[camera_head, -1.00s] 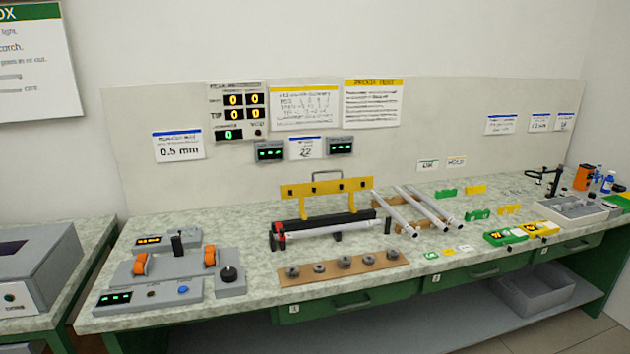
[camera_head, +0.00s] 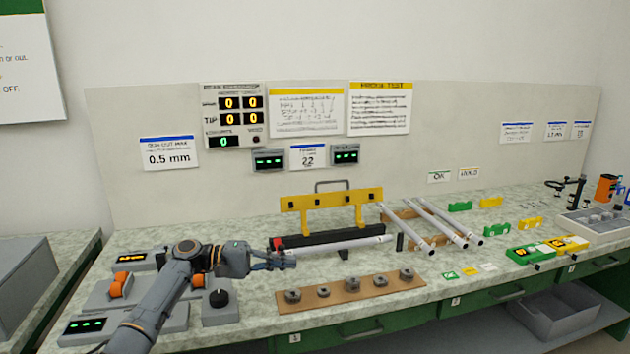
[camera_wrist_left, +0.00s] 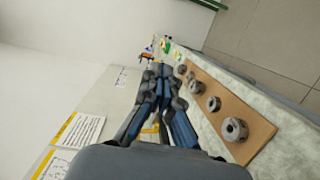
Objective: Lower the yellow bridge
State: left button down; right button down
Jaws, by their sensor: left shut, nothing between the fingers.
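The yellow bridge (camera_head: 331,199) stands raised over a black base (camera_head: 315,241) on the bench, with a grey handle (camera_head: 335,184) on its top. A silver rod (camera_head: 340,247) lies along the front of the base. My left gripper (camera_head: 291,260) is shut and empty, in front of the base's left end and below the bridge. In the left wrist view its fingers (camera_wrist_left: 158,72) are together and hide most of the bridge; a bit of yellow shows beside them. My right gripper is not in view.
A brown board with several grey collars (camera_head: 350,292) lies in front of the bridge. Several silver rods (camera_head: 430,225) rest on a rack to its right. A grey device with orange rollers (camera_head: 121,285) is at left, partly behind my arm. Wall displays (camera_head: 268,159) are behind.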

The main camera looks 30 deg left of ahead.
aim_at(302, 203)
jog(key=i+j, duration=1.3)
jog(key=j, duration=0.2)
